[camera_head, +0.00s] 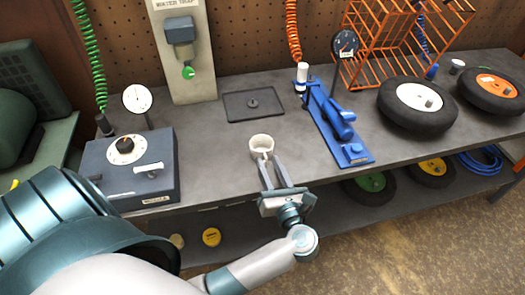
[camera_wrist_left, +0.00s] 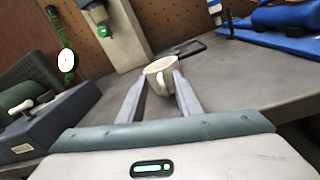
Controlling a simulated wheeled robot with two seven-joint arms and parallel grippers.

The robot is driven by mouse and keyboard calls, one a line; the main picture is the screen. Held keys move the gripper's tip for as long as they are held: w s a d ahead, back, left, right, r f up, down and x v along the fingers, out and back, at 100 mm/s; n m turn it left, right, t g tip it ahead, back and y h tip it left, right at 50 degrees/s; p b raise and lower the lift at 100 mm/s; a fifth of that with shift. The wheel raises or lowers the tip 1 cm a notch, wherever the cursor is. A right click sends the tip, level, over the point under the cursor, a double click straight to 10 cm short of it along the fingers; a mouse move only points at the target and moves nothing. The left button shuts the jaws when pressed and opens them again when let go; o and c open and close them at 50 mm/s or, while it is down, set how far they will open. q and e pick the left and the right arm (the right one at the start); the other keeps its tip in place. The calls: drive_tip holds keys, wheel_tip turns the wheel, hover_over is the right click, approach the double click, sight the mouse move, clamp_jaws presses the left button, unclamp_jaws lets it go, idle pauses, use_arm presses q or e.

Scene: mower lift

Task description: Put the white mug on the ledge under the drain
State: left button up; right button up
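The white mug (camera_head: 261,143) stands upright on the grey bench top near its front edge. My left gripper (camera_head: 267,162) comes from the front edge with its two fingers apart. In the left wrist view the mug (camera_wrist_left: 158,68) shows between the far ends of the fingers (camera_wrist_left: 160,85), its handle toward me between them. I see no finger closed on it. I cannot tell which surface is the ledge. My right gripper is not in view.
A blue-grey control box (camera_head: 150,180) is left of the mug. A blue tool (camera_head: 335,125), wheels (camera_head: 393,96) and an orange rack (camera_head: 362,72) are to the right. A lower shelf holds more wheels.

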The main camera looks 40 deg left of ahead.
use_arm(q)
drive_tip(key=shift+c, duration=0.5)
clamp_jaws()
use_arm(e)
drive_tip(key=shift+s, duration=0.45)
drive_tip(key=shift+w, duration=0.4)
